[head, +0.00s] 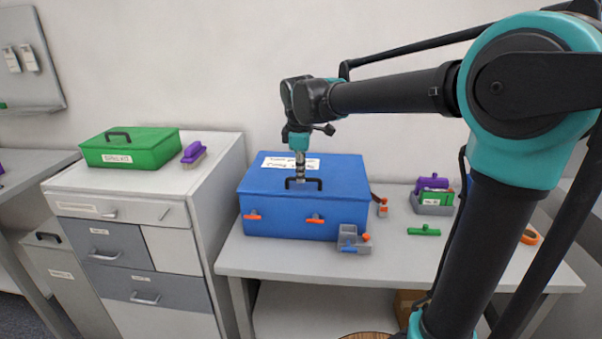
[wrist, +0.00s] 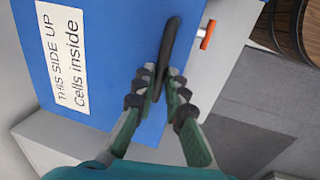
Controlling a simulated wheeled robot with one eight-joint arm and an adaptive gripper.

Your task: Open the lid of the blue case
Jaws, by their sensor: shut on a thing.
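The blue case (head: 275,213) stands on the grey bench, and its lid looks closed. A dark handle (head: 303,183) arches on top of the lid, and a white label (head: 290,164) lies behind it. Two orange latches (head: 316,219) show on the front. My gripper (head: 301,177) points down at the handle from above. In the wrist view my gripper (wrist: 163,88) has its two fingers on either side of the handle (wrist: 168,48), shut on it. One orange latch (wrist: 207,35) shows there beside the case (wrist: 140,40).
A small grey holder (head: 353,240) stands close to the case's front right corner. A grey tray (head: 432,208) with purple and green things and a green tool (head: 424,231) lie farther right. A cabinet (head: 200,200) with a green box (head: 130,148) and a purple brush (head: 194,153) stands left.

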